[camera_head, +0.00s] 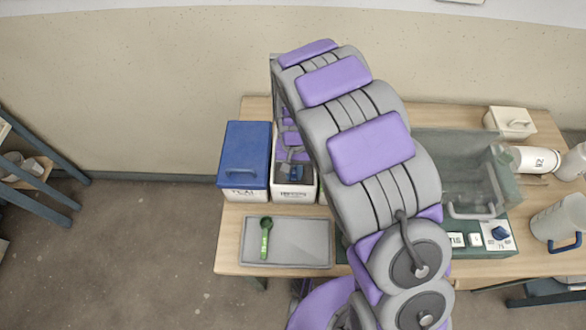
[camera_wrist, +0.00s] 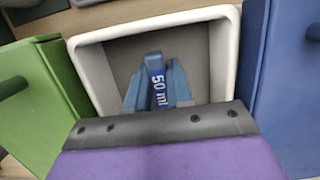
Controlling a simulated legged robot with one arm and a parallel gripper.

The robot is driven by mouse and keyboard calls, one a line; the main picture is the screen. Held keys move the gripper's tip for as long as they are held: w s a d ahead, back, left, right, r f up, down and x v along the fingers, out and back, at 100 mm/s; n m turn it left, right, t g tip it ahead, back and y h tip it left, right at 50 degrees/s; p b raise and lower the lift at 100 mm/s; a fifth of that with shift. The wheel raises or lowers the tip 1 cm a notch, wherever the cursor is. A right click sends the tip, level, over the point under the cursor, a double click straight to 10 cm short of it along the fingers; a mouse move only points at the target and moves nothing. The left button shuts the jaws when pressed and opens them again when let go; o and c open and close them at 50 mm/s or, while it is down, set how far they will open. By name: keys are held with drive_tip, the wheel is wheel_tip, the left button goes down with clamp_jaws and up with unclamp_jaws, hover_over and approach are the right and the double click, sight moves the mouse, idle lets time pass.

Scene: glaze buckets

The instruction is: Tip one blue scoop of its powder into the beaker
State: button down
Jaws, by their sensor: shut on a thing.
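My gripper (camera_head: 293,172) is low in an open white bin (camera_head: 307,190), between its walls. In the wrist view my gripper (camera_wrist: 155,92) is shut on the blue scoop (camera_wrist: 157,82), whose handle reads "50 ml". The scoop's bowl is hidden, so I cannot tell how much powder is in it. Grey-beige powder (camera_wrist: 195,45) shows inside the bin around the fingers.
A blue-lidded bin (camera_head: 245,165) stands beside the open bin; a green-lidded bin (camera_wrist: 35,100) flanks its other side. A grey tray (camera_head: 310,245) holds a green scoop (camera_head: 265,238).

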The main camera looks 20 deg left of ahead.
drive_tip(key=shift+w+f, duration=0.15)
drive_tip(key=shift+f, duration=0.4)
drive_tip(key=shift+w+a+f+b, duration=0.1)
drive_tip(key=shift+w+a+b, duration=0.15)
drive_tip(key=shift+w, duration=0.55)
drive_tip(key=shift+w+a+f+b, duration=0.1)
drive_tip(key=shift+w+a+b, duration=0.1)
drive_tip(key=shift+w, duration=0.6)
drive_tip(key=shift+w+t, duration=0.1)
drive_tip(key=shift+t, duration=0.5)
drive_tip(key=shift+r, duration=0.55)
drive_tip(key=shift+g, duration=0.5)
drive_tip(key=shift+s+d+r+p, duration=0.1)
drive_tip(key=shift+s+r+p, duration=0.15)
drive_tip(key=shift+r+p, duration=0.7)
drive_tip(key=shift+s+d+r+p, duration=0.1)
drive_tip(key=shift+s+r+p, duration=0.2)
drive_tip(key=shift+r, duration=1.3)
drive_tip(key=shift+s+r+p, duration=0.25)
drive_tip(key=shift+r+p, duration=0.4)
drive_tip(key=shift+r, duration=0.6)
drive_tip(key=s+d+r+t, duration=0.1)
drive_tip(key=s+r+t, duration=0.1)
drive_tip(key=s+r, duration=0.2)
drive_tip(key=shift+s+y+b, duration=0.3)
drive_tip(key=shift+s+b, duration=0.1)
drive_tip(key=shift+b, duration=0.05)
